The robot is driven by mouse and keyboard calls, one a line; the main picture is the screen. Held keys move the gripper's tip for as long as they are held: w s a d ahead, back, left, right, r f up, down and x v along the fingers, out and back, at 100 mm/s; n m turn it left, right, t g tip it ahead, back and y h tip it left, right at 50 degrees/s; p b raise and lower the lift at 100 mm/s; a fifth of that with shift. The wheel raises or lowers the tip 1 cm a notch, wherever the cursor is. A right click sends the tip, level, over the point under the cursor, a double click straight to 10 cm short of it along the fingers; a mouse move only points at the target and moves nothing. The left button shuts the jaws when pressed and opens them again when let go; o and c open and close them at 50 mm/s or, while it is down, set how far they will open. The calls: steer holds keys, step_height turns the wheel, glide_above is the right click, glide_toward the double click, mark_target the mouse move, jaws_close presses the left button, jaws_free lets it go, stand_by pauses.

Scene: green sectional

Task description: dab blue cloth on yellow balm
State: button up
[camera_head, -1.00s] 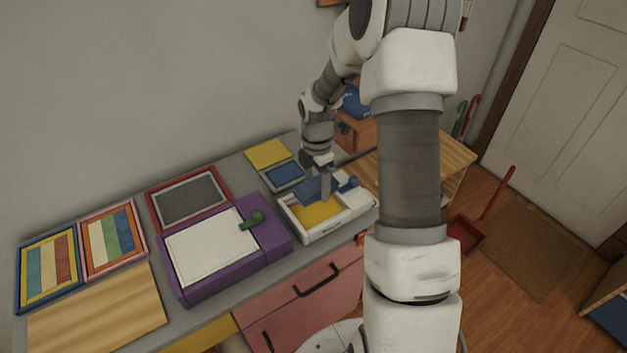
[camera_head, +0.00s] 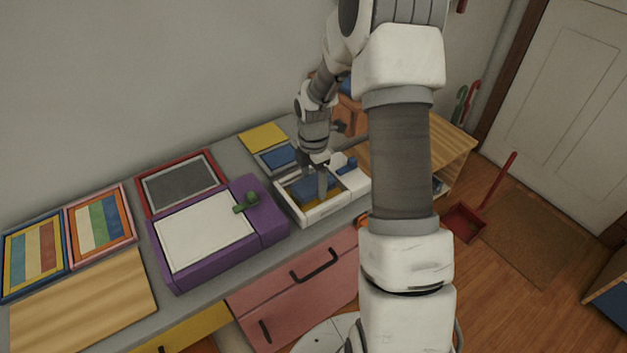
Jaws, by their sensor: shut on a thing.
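My gripper (camera_head: 318,187) points down into the left part of a white open box (camera_head: 326,214) on the grey counter. It is shut on the blue cloth (camera_head: 308,187), which lies low inside the box walls. The yellow balm (camera_head: 309,206) shows only as a narrow, shaded strip along the front of that compartment; the cloth and my fingers hide most of it. I cannot tell for sure whether the cloth touches the balm. A small blue thing (camera_head: 350,163) sits at the right part of the box.
A purple case (camera_head: 268,222) with a white top and green knob stands just left of the box. Behind it lie a blue pad (camera_head: 278,157) and a yellow square (camera_head: 263,138). A wooden surface (camera_head: 446,150) is at right. Framed striped panels lie at far left.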

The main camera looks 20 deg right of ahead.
mark_target(313, 182)
steer(key=shift+f+b, duration=0.35)
steer(key=shift+f, duration=0.15)
stand_by(0.8)
stand_by(0.6)
step_height(313, 182, up, 7)
steer(key=p, duration=0.6)
steer(key=shift+r, duration=0.1)
stand_by(0.7)
steer(key=m, duration=0.1)
steer(key=a+m, duration=0.1)
steer(key=m, duration=0.1)
steer(key=a+r+m, duration=0.1)
steer(key=shift+s+a+m, duration=0.25)
steer(key=shift+s+m, duration=0.15)
steer(key=a+m, duration=0.1)
steer(key=m, duration=0.2)
steer(key=s+a+m, duration=0.1)
steer(key=m, duration=0.1)
steer(key=shift+a+r+p, duration=0.3)
steer(key=shift+r+p, duration=0.05)
steer(key=shift+r, duration=0.05)
steer(key=s+a+m, duration=0.1)
steer(key=m, duration=0.2)
steer(key=a+r+m, duration=0.1)
steer(key=a+m, duration=0.1)
steer(key=m, duration=0.2)
steer(key=s+a+m, duration=0.1)
steer(key=m, duration=0.2)
steer(key=shift+s+a+r+p, duration=0.3)
steer(key=shift+p, duration=0.1)
